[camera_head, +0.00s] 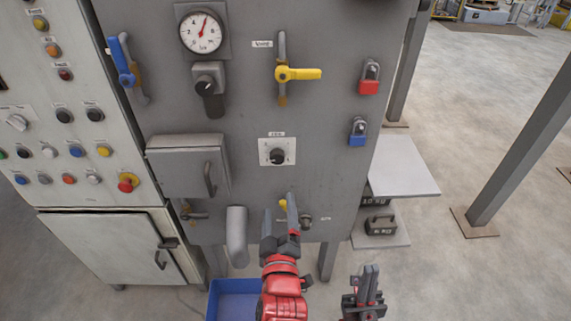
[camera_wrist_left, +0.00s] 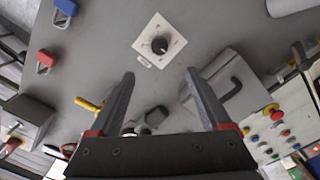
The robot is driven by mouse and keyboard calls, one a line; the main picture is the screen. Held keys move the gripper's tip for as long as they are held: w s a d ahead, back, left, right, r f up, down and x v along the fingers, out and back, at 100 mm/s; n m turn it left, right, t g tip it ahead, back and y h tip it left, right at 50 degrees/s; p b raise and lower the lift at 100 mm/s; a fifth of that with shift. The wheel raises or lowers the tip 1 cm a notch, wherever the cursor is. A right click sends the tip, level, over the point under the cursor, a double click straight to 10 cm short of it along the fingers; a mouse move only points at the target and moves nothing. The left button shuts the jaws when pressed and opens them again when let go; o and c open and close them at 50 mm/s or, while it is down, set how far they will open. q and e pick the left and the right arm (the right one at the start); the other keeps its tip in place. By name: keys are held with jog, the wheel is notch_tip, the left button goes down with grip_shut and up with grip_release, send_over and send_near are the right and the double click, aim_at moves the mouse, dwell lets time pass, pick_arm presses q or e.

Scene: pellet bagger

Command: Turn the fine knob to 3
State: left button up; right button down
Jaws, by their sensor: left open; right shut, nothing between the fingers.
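A black round knob (camera_head: 277,156) sits on a square white dial plate in the middle of the grey panel, with a small label above it too blurred to read surely. In the left wrist view the knob (camera_wrist_left: 159,45) shows beyond the fingers, with the picture turned about. Its exact setting is too small to read. My left gripper (camera_head: 280,217) is open and empty, below the knob and apart from it; its open fingers also show in the left wrist view (camera_wrist_left: 158,95). My right gripper (camera_head: 368,284) is shut and empty, low and to the right, away from the panel.
A pressure gauge (camera_head: 202,32), a blue lever (camera_head: 122,62), a yellow handle (camera_head: 298,74) and red (camera_head: 369,78) and blue (camera_head: 358,132) padlocks surround the knob. A grey box (camera_head: 188,166) protrudes at left. A blue bin (camera_head: 232,300) stands below.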

aim_at(277, 161)
pick_arm(q)
jog(key=w+p, duration=0.3)
jog(key=w, duration=1.2)
jog(key=shift+r, duration=0.15)
jog(key=shift+w+p, duration=0.3)
jog(key=shift+w, duration=0.45)
grip_shut()
